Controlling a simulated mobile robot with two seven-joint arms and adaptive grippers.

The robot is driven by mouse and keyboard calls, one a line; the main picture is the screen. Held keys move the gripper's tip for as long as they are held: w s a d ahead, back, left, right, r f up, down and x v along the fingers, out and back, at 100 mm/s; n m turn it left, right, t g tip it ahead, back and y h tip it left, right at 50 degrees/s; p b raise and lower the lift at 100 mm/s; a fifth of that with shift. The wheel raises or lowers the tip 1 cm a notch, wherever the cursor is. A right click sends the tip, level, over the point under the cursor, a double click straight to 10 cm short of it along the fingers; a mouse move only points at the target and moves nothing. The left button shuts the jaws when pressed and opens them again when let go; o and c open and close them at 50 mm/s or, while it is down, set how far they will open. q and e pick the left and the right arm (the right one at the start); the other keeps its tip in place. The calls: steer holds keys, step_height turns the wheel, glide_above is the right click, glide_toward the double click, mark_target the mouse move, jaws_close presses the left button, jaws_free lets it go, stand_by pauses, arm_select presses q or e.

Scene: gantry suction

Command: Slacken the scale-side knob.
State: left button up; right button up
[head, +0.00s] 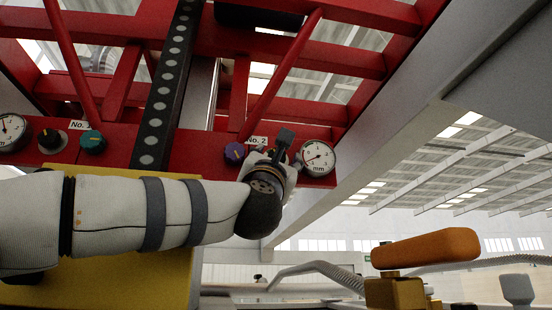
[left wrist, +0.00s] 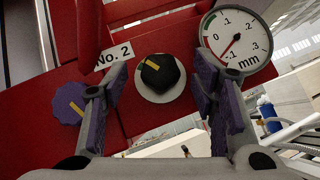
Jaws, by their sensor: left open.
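A black knob (left wrist: 160,75) with a yellow mark sits on a pale round collar on the red panel, between a purple knob and the mm dial. It is the knob on the dial's side. My left gripper (left wrist: 159,88) is open, and its two purple-padded fingers frame the black knob without visibly touching it. In the head view my left gripper (head: 281,148) is up at the panel and hides this knob. The mm dial (left wrist: 236,42) stands right of the knob and also shows in the head view (head: 318,158). My right gripper is not seen.
A purple knob (left wrist: 68,103) sits left of the left finger, below the No. 2 label (left wrist: 113,53). A second set, with a teal knob (head: 92,141), a black knob (head: 51,140) and a dial (head: 11,131), is at far left. An orange handle (head: 425,248) is lower right.

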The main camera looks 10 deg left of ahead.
arm_select(q)
steer(key=c, duration=1.2)
steer(key=shift+o, duration=0.2)
steer(key=shift+w+d+n+g+y+b, duration=0.2)
steer(key=shift+n+g+y, duration=0.65)
steer(key=shift+n+y, duration=1.75)
steer(key=shift+s+d+n+g+y+b, duration=0.15)
steer(key=shift+n+g+y+b, duration=0.45)
steer(key=shift+n+y, duration=2)
steer(key=shift+w+d+n+g+y, duration=0.15)
steer(key=shift+n+g+y, duration=0.9)
steer(key=shift+n+y, duration=1.55)
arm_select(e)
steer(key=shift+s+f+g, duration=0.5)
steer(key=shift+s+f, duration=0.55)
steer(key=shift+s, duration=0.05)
arm_select(q)
steer(key=shift+n+h, duration=0.3)
steer(key=shift+n, duration=0.5)
